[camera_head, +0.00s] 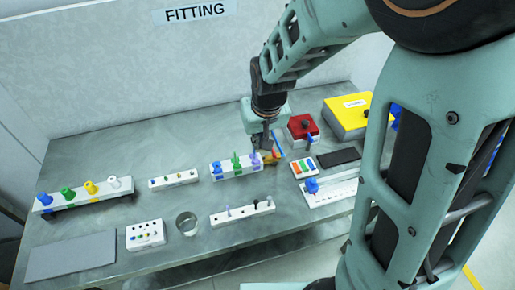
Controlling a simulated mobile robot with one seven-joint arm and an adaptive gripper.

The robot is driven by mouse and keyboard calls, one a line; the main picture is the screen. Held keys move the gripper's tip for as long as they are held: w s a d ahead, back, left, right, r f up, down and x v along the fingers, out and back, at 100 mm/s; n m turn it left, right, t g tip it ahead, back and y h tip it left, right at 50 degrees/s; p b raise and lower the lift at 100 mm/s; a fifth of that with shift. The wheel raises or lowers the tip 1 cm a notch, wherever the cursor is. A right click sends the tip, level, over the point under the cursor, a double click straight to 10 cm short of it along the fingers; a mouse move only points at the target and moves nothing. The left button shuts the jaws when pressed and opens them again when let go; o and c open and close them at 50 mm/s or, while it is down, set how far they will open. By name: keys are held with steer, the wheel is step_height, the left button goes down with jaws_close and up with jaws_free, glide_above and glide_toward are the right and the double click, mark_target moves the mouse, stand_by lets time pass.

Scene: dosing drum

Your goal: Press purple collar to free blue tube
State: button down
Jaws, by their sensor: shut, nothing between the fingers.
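A white block (235,173) stands near the middle of the table and carries a blue, a green and a purple fitting in a row. The purple collar (255,159) is at the block's right end. A thin blue tube (278,144) slants just right of my gripper; where its lower end goes is hidden. My gripper (268,151) is shut and empty, pointing down close beside the purple collar. I cannot tell whether it touches the collar. A small orange piece (272,159) shows just below the fingertips.
A red box (301,127) and a yellow box (347,115) stand to the right. A rack of coloured spools (85,198) is at the left. A glass cup (187,224), small white racks and a grey plate (71,257) occupy the front. The table's back left is clear.

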steer(key=shift+v, duration=1.6)
